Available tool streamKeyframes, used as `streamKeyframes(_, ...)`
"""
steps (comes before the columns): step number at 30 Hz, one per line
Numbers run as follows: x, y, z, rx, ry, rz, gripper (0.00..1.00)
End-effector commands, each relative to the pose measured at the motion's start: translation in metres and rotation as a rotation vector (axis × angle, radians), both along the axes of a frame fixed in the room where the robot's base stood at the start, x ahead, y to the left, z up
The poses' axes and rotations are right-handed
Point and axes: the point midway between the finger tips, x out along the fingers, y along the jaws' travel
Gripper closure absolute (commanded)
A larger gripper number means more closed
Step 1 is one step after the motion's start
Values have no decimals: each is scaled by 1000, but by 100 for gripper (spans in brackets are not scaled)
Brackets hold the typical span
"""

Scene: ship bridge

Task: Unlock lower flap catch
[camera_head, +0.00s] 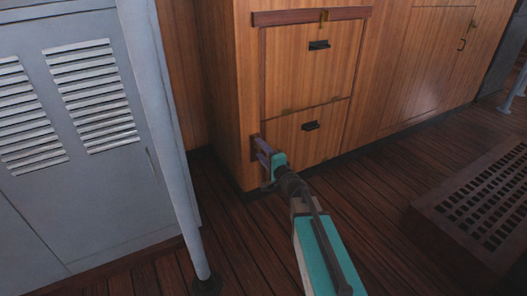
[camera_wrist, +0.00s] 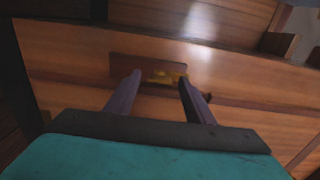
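The wooden cabinet has an upper flap (camera_head: 309,65) and a lower flap (camera_head: 325,135), each with a black pull. My gripper (camera_head: 262,152) is at the left edge of the lower flap, near a dark wooden block there. In the wrist view, a small brass catch (camera_wrist: 168,77) sits on a dark wooden strip (camera_wrist: 122,65). My gripper's two fingers (camera_wrist: 159,79) are apart, with their tips on either side of the catch. I cannot tell whether they touch it. In the head view, the fingers hide the catch.
A grey louvred locker (camera_head: 75,190) and a grey post (camera_head: 165,130) stand at the left. A raised wooden grating (camera_head: 485,205) lies on the plank floor at the right. Another brass catch (camera_head: 324,15) shows above the upper flap.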

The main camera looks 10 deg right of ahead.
Motion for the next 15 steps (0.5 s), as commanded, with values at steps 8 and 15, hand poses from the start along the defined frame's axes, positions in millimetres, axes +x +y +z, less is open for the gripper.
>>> streamKeyframes(8,-1,2,0,0,0,4,52)
streamKeyframes(15,-11,-1,0,1,0,4,52)
